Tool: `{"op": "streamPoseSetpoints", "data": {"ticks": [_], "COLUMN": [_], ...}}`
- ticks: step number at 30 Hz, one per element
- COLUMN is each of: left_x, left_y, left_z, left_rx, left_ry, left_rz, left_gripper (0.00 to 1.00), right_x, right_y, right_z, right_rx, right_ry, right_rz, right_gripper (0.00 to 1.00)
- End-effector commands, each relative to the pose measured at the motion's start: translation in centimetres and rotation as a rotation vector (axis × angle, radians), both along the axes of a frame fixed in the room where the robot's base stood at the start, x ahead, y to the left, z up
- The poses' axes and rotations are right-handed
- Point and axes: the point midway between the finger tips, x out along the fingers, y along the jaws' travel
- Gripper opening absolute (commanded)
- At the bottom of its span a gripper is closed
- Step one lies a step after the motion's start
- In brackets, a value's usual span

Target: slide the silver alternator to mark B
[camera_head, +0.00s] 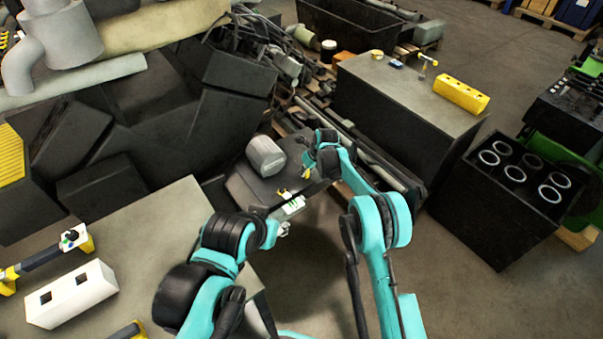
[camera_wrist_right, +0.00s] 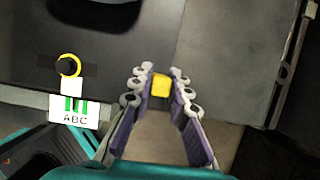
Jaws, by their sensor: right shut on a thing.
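The silver alternator (camera_head: 266,156), a rounded grey body, sits on a dark bench top (camera_head: 243,188) in the head view. My right gripper (camera_head: 307,173) is just right of it, with its fingers shut on a small yellow block (camera_wrist_right: 161,84), which shows between the fingertips in the right wrist view. A white plate (camera_wrist_right: 75,109) reads "ABC" under green bars; it also shows in the head view (camera_head: 293,206). I cannot make out mark B on its own. My left gripper (camera_head: 283,229) is below the plate, small and partly hidden; its opening is unclear.
A black knob with a yellow ring (camera_wrist_right: 68,66) stands beside the plate. Pipes and rails (camera_head: 350,140) run behind my right arm. A dark cabinet (camera_head: 395,110) is to the right. A grey table (camera_head: 150,225) with a white block (camera_head: 72,294) is at left.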

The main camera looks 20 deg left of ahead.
Motion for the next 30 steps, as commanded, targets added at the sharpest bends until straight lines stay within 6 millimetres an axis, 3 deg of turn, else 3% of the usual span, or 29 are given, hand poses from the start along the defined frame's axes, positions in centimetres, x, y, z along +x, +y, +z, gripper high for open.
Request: {"op": "streamPoseSetpoints", "data": {"ticks": [7, 8, 10, 22, 30], "left_x": [0.0, 0.0, 0.0, 0.0, 0.0], "left_y": [0.0, 0.0, 0.0, 0.0, 0.0], "left_z": [0.0, 0.0, 0.0, 0.0, 0.0], "left_rx": [0.000, 0.000, 0.000, 0.000, 0.000], "left_ry": [0.000, 0.000, 0.000, 0.000, 0.000], "left_rz": [0.000, 0.000, 0.000, 0.000, 0.000], "left_gripper": [0.40, 0.40, 0.40, 0.40, 0.40], "right_x": [0.1, 0.1, 0.1, 0.0, -1.2], "right_y": [-0.1, -0.1, -0.1, -0.3, -1.9], "right_z": [0.0, 0.0, 0.0, 0.6, 5.4], "right_rx": [0.001, 0.001, 0.001, 0.001, 0.002], "right_ry": [0.000, 0.001, 0.001, 0.000, 0.001], "right_rz": [0.000, 0.000, 0.001, 0.000, -0.001], "right_gripper": [0.00, 0.19, 0.38, 0.38, 0.38]}}
